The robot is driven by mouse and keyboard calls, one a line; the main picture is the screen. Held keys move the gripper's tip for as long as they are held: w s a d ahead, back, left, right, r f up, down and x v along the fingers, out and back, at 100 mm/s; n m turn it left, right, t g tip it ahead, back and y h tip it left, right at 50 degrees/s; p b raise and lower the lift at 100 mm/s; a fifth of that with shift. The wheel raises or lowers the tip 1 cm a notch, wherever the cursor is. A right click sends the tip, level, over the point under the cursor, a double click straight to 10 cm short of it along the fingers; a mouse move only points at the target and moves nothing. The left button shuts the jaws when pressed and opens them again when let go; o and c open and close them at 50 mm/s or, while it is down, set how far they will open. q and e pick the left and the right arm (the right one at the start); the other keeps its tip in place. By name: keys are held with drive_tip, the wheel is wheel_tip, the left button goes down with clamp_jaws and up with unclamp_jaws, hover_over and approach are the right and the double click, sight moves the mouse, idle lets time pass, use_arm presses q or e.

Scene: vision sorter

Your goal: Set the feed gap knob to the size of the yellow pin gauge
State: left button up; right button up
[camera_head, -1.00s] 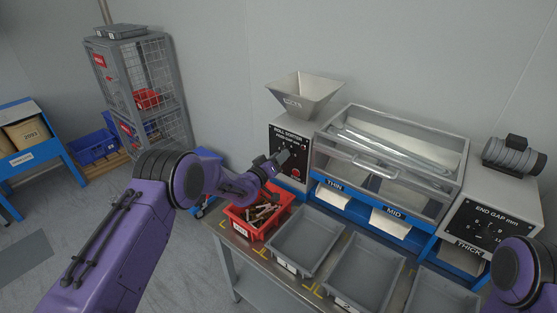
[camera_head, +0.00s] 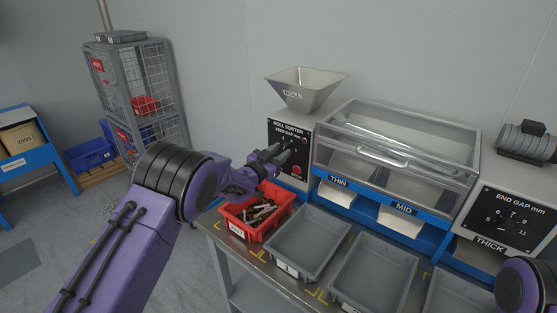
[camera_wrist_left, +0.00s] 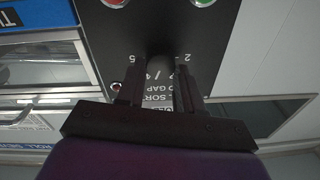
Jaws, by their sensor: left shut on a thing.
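The roll sorter's dark feed gap panel (camera_head: 275,133) is on the machine's left end, below the hopper. My left gripper (camera_head: 284,152) is at this panel. In the left wrist view, the gripper (camera_wrist_left: 160,82) is shut on the dark feed gap knob (camera_wrist_left: 160,70), one finger on each side. The panel appears upside down there, with a 5 left of the knob and a 2 right of it. The knob's pointer and several scale marks are hidden. I cannot make out a yellow pin gauge. My right arm shows at the lower right, without its gripper.
A red bin (camera_head: 240,223) of small pins stands below my left forearm. Grey trays (camera_head: 345,232) line the bench front. The clear-lidded roller housing (camera_head: 470,160) stands right of the feed panel. The end gap panel (camera_head: 518,222) is farther right.

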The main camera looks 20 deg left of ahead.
use_arm(q)
drive_tip(key=shift+m+b, duration=0.5)
drive_tip(key=shift+m, duration=0.2)
drive_tip(key=shift+r, duration=0.1)
drive_tip(key=o, duration=0.9)
drive_tip(key=shift+o, duration=0.8)
drive_tip(key=shift+w+d, duration=0.15)
drive_tip(key=b+v, duration=0.2)
drive_tip(key=v, duration=0.8)
drive_tip(key=shift+s, duration=0.25)
drive_tip(key=shift+f, duration=0.2)
